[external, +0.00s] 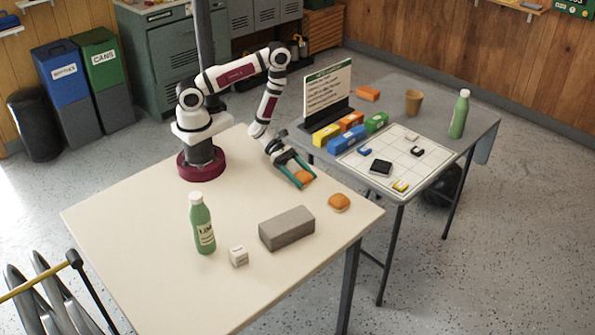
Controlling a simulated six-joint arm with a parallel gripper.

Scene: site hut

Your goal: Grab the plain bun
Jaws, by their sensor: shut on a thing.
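A small golden-brown bun (303,176) sits between the teal fingers of my gripper (305,180), near the right back edge of the cream table. My gripper is shut on this bun, and the fingers hide part of it. The bun is at or close to the tabletop; I cannot tell whether it touches. A second golden-brown bun (339,202) lies free on the table, to the right of and nearer than my gripper. Both are too small for me to tell which top is plain.
A grey block (287,229), a small white cube (239,256) and a green bottle (202,224) stand in front on the cream table (130,230). A grey table (466,150) at right holds a sign, coloured boxes, a white grid board, a cup and another bottle. The left tabletop is clear.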

